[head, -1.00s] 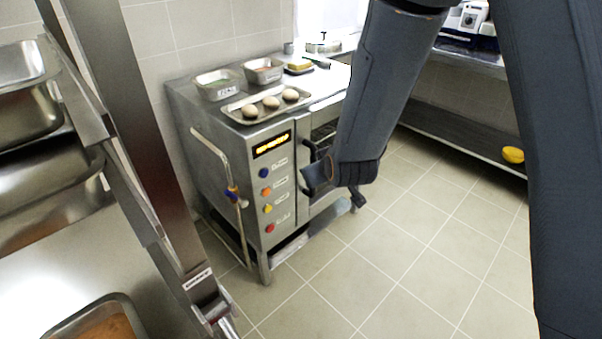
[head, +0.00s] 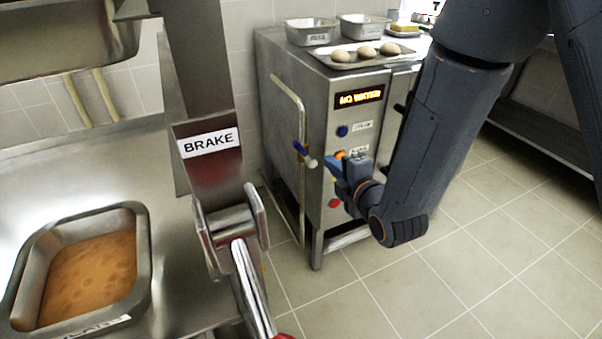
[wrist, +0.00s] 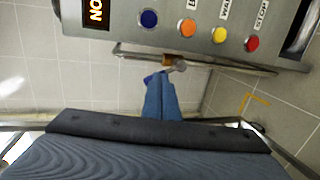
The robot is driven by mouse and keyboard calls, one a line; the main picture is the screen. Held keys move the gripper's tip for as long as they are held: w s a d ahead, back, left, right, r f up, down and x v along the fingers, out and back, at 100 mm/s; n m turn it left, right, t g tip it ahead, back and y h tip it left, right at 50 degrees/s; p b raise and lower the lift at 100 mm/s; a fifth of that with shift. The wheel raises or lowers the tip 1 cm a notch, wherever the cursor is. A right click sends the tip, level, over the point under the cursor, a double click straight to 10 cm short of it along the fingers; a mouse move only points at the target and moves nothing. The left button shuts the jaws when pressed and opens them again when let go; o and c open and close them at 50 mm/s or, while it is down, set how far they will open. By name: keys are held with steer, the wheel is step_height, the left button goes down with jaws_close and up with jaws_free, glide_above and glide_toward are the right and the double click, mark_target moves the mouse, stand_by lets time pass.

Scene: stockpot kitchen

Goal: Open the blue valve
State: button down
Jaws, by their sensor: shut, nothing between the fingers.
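The blue valve (head: 300,148) sits on the thin steel pipe (head: 301,195) at the left side of the steel oven in the head view. It has a small blue handle and a pale round end. In the wrist view a bit of the blue valve (wrist: 149,79) shows just beyond my fingertips, with a brass part and a grey end beside it. My gripper (head: 331,166) is shut and empty, its tips close to the right of the valve. My gripper also shows in the wrist view (wrist: 159,77). Its fingers hide part of the valve, and I cannot tell whether they touch it.
The oven (head: 345,125) has a lit panel (head: 359,97) reading "NO WATER" and several coloured buttons. A tray of eggs (head: 365,54) and two metal tins stand on top. A tilting pan frame labelled "BRAKE" (head: 209,143) stands at left, near a tray of brown food (head: 92,275). Floor at right is clear.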

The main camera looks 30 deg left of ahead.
mark_target(302, 151)
steer(key=s+a+f+n+g+y+b, duration=0.1)
steer(key=s+a+f+n+y+b, duration=0.2)
steer(key=s+a+f+n+b, duration=0.25)
steer(key=w+a+r+n+b, duration=0.1)
steer(key=w+a+r+n, duration=0.1)
steer(key=w+a, duration=0.3)
steer(key=shift+w+a+n+b, duration=0.15)
steer(key=shift+w+n+b, duration=0.25)
steer(key=shift+w, duration=1.35)
